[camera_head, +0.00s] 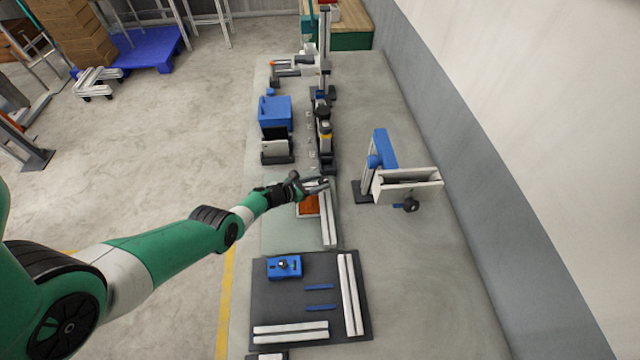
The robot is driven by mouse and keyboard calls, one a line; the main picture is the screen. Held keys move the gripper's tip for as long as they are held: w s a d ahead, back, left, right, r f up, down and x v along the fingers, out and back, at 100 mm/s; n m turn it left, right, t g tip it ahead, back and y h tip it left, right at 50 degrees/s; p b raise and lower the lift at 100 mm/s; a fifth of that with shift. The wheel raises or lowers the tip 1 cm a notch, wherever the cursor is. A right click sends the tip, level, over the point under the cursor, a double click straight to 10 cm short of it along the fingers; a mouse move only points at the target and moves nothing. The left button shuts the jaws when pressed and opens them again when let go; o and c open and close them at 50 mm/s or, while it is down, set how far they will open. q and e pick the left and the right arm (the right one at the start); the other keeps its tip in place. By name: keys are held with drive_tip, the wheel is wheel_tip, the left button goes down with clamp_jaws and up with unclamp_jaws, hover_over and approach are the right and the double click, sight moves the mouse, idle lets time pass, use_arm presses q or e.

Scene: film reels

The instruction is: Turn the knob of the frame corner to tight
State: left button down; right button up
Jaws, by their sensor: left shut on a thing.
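My left gripper (318,186) is at the middle of the table, at the far end of a pair of white bars (328,218). It is shut at that end, apparently on a white bar; the exact contact is too small to make out. A white angled frame piece (408,188) stands on the right side of the table with a black knob (411,205) at its lower front. A blue block (284,267) with a small dark knob lies on the dark mat. I cannot tell which knob is the frame corner's, or how either is turned. My right gripper is not in view.
The dark mat (290,310) at the near end holds white bars and two blue strips. A blue upright (384,150) stands beside the white frame piece. Machines line the far table. The near right tabletop is clear.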

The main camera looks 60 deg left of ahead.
use_arm(q)
drive_tip(key=shift+a+f+m+h+b, duration=0.1)
drive_tip(key=shift+a+m+h+b, duration=0.15)
drive_tip(key=shift+m+h+b, duration=0.4)
drive_tip(key=shift+r+m+h+b, duration=0.2)
drive_tip(key=shift+m+h+b, duration=0.25)
drive_tip(key=shift+h+b, duration=0.25)
drive_tip(key=shift+c, duration=1.8)
unclamp_jaws()
